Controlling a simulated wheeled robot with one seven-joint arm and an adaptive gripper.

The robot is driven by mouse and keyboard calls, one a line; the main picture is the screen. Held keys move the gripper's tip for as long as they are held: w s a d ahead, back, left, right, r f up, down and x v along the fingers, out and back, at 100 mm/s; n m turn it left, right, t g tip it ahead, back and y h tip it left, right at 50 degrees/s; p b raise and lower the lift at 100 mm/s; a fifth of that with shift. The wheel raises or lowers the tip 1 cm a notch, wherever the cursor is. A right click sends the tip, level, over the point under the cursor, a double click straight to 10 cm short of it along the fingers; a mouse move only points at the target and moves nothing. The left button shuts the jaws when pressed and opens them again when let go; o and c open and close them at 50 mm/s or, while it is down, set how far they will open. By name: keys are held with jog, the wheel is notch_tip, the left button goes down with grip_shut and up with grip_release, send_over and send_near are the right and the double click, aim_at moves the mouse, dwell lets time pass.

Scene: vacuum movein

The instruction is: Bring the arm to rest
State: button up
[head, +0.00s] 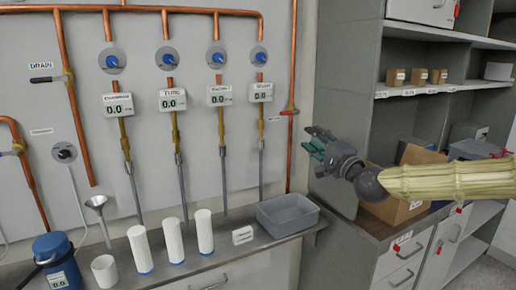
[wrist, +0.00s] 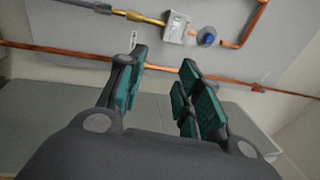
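My gripper (head: 318,146) is in the air in the head view, in front of the grey cabinet side and right of the copper-pipe panel. It points left, and my arm reaches in from the right edge. The gripper is open and empty. It touches nothing that I can see.
A grey bin (head: 288,214), white cylinders (head: 172,241) and a blue container (head: 55,262) stand on the counter at left. A cardboard box (head: 393,210) sits below my forearm. Shelves (head: 440,91) with small boxes are behind. A vertical copper pipe (head: 292,100) runs left of the gripper.

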jog(key=s+a+f+n+g+h, duration=0.15)
jog(key=a+f, duration=0.25)
jog(key=f, duration=0.8)
jog(key=s+a+f+n+g+y, duration=0.1)
jog(key=s+a+f+g, duration=0.2)
jog(key=f, duration=0.8)
jog(key=s+a+f+n+g+h, duration=0.1)
jog(key=s+f+g, duration=0.1)
jog(key=s+f, duration=0.35)
jog(key=s+f+n+g+h, duration=0.1)
jog(key=s+f, duration=0.2)
jog(key=f, duration=0.6)
jog(key=s+a+f+n+g, duration=0.1)
jog(key=s+f+g, duration=0.1)
jog(key=s+f, duration=0.35)
jog(key=s+d+f+n+g+h, duration=0.1)
jog(key=s+d+f+g, duration=0.1)
jog(key=s+f, duration=0.6)
jog(key=s+d+f+n+g+h, duration=0.2)
jog(key=s+f, duration=0.6)
jog(key=f, duration=0.1)
jog(key=s+d+f+n+g+h, duration=0.2)
jog(key=s+d, duration=0.3)
jog(key=s, duration=0.4)
jog(key=s+d+f+n+g+h, duration=0.1)
jog(key=s+d+f, duration=0.3)
jog(key=s, duration=0.6)
jog(key=shift+d+f+n+g+h, duration=0.15)
jog(key=shift+d+n+g+h, duration=0.25)
jog(key=shift+d+g, duration=0.5)
